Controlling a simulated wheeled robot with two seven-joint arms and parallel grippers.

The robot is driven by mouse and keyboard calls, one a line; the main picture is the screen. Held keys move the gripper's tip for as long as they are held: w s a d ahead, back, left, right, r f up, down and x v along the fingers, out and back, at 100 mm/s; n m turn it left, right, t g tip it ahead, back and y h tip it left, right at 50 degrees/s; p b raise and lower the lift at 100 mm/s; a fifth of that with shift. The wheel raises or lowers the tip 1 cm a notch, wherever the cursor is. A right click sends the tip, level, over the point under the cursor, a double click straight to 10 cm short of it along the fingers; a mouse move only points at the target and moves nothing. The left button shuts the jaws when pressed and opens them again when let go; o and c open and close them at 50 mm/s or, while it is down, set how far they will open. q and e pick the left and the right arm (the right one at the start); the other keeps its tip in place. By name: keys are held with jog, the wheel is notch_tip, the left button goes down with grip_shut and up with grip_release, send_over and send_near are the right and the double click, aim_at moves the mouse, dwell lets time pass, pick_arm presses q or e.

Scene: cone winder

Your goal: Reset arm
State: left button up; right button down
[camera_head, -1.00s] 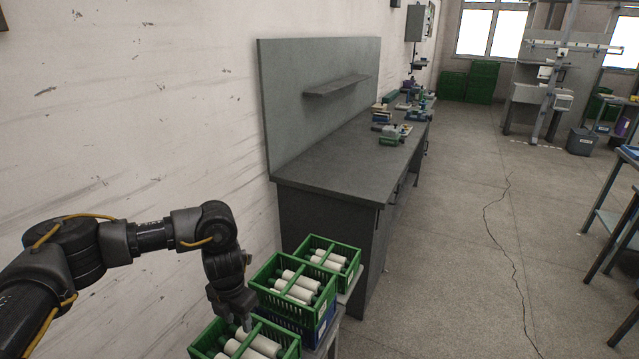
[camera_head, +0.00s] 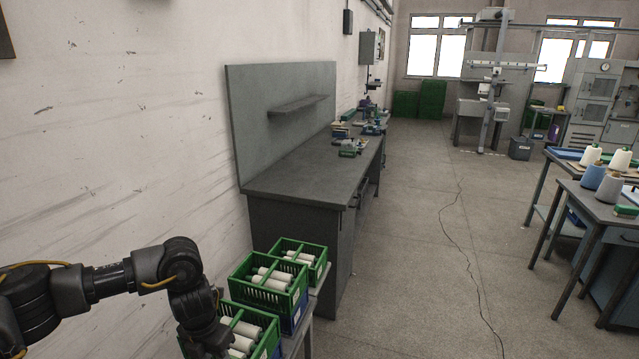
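My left arm comes in from the lower left, and its gripper (camera_head: 212,340) hangs down over the nearest green crate (camera_head: 262,330). That crate holds white spools (camera_head: 240,328). The gripper's fingers are dark and partly hidden, so I cannot tell whether they are open or shut, or whether they touch anything. My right arm and gripper are not in view.
Two more green crates with white spools stand behind, one in the middle (camera_head: 300,293) and one farther back (camera_head: 322,262). A dark workbench (camera_head: 290,188) runs along the left wall. Tables with cones (camera_head: 592,177) stand at the right. The floor (camera_head: 430,270) between is clear.

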pick_arm(q)
jog(key=s+d+f+n+t+h, duration=0.1)
jog(key=s+d+f+h, duration=0.2)
jog(key=d, duration=0.6)
jog(key=s+d+f+n+h, duration=0.2)
jog(key=d, duration=0.7)
jog(key=s+d+r+n+t+h, duration=0.4)
jog(key=d+n, duration=0.3)
jog(key=n, duration=0.4)
jog(key=s+a+f+n+g+y, duration=0.1)
jog(key=s+a+f+n+y, duration=0.35)
jog(key=s+a+n, duration=0.65)
jog(key=s+a+f+n+g+y, duration=0.1)
jog(key=s+a+f+n+y, duration=0.2)
jog(key=s+a+n+y, duration=0.75)
jog(key=a+f+n+g+h, duration=0.1)
jog(key=a+f+h, duration=0.15)
jog(key=f, duration=1.15)
jog(key=a+f+n+h, duration=0.1)
jog(key=a+f+h, duration=0.15)
jog(key=f, duration=1.25)
jog(key=s+a+f+g, duration=0.1)
jog(key=s+a+f, duration=0.1)
jog(key=s+f, duration=1.1)
jog(key=shift+s+a+f, duration=0.15)
jog(key=shift+s+a, duration=0.1)
jog(key=shift+s, duration=0.65)
